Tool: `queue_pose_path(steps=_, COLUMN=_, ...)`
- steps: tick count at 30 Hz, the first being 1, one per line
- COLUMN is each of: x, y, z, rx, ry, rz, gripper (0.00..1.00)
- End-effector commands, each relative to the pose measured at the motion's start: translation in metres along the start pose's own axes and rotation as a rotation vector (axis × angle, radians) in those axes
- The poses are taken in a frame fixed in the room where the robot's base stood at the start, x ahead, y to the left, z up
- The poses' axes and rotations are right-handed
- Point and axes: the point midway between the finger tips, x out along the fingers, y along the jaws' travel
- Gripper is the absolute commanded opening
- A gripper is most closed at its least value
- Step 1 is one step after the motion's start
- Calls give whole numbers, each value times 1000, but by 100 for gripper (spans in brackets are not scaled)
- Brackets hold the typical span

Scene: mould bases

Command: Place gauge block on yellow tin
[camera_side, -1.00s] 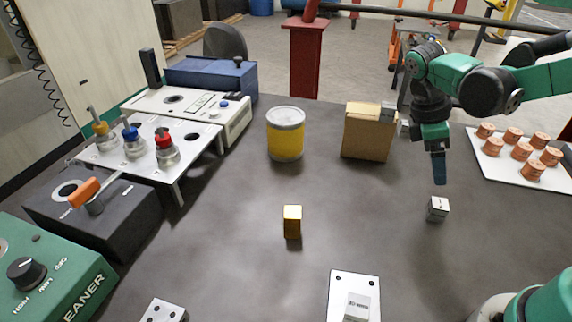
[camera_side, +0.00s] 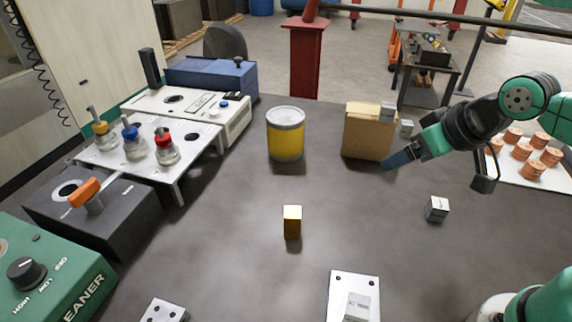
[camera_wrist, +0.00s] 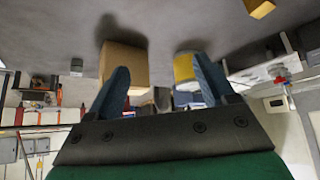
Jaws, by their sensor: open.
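The yellow tin (camera_side: 286,137) stands upright with a grey lid, left of the cardboard box; it also shows in the wrist view (camera_wrist: 184,70). Small silver blocks that could be the gauge block are one on the bare table at right (camera_side: 437,209), one on the white plate at the front (camera_side: 357,307), one on the cardboard box (camera_side: 387,108) and one behind that box (camera_side: 406,127). I cannot tell which is meant. My gripper (camera_side: 390,163) is tilted, its blue fingers pointing left beside the box's lower right. In the wrist view its fingers (camera_wrist: 161,66) are apart and empty.
The cardboard box (camera_side: 367,135) stands right of the tin. A gold block (camera_side: 292,221) is at the table's middle. A tray of copper coils (camera_side: 545,176) is at right. Equipment and a stand with coloured knobs (camera_side: 194,135) fill the left. The table between tin and gold block is clear.

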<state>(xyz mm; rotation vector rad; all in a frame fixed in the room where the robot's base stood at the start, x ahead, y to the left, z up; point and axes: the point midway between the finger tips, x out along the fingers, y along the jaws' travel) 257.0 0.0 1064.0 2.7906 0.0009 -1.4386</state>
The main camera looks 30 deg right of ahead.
Motion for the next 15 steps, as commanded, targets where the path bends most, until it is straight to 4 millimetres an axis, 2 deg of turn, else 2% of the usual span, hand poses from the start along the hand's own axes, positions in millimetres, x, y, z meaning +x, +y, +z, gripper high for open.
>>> queue_pose_path(steps=15, x=2, y=4, z=0, rx=33, ry=-33, rz=8, gripper=76)
